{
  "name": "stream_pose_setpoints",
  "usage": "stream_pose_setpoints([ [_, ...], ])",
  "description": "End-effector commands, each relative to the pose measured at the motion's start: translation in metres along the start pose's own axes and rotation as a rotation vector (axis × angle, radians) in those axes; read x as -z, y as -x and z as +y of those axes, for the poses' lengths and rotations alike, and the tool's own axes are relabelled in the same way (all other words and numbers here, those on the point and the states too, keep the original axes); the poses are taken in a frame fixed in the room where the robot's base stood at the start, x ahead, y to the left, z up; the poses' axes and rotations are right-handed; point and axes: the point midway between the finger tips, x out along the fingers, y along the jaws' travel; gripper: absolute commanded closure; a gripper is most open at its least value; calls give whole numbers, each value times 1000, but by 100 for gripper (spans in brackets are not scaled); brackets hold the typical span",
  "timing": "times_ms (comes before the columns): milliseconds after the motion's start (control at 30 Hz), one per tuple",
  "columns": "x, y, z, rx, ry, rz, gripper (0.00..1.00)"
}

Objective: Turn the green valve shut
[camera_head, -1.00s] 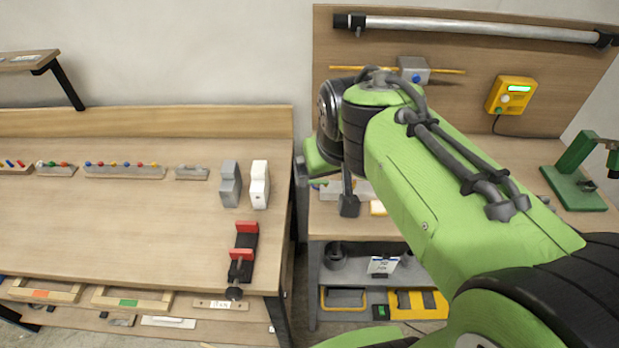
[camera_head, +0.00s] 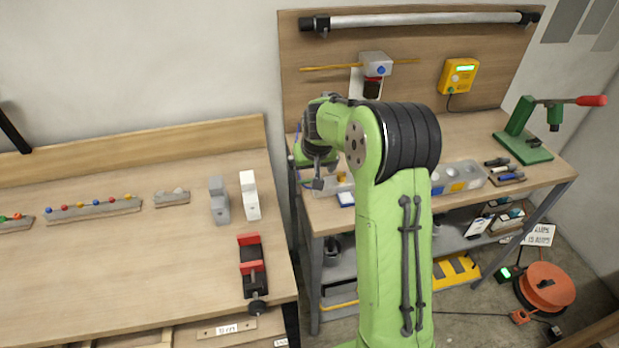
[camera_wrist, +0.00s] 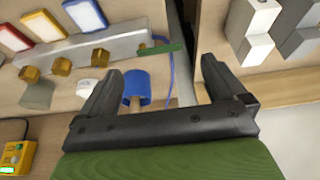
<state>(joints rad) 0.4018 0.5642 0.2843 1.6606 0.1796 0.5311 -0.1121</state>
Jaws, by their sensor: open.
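In the wrist view a green handle (camera_wrist: 163,48), which looks like the green valve's lever, lies at the right end of a grey bar (camera_wrist: 112,45) with brass fittings. It runs roughly in line with the bar. My gripper (camera_wrist: 160,75) is open and empty, with the green handle ahead of it, between the fingers in the picture and apart from them. In the head view my gripper (camera_head: 314,172) is over the left end of the right bench, partly hidden by my arm; the green handle cannot be made out there.
A blue cylinder (camera_wrist: 137,88) and a thin blue hose (camera_wrist: 170,75) show between the fingers in the wrist view. Blue, red and yellow framed tiles lie by the bar. White (camera_head: 249,195) and grey (camera_head: 219,201) blocks stand on the left bench. A green press (camera_head: 524,140) stands at right.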

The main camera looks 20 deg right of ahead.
Motion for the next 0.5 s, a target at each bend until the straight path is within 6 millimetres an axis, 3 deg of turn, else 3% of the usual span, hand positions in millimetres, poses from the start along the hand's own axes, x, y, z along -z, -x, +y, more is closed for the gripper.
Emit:
stream_pose_setpoints([
  [33, -1, -14, 0, 2, 0, -4, 2],
  [200, 0, -42, 0, 0, 0, -1, 2],
  [500, 0, -50, 0, 0, 1, 1, 2],
])
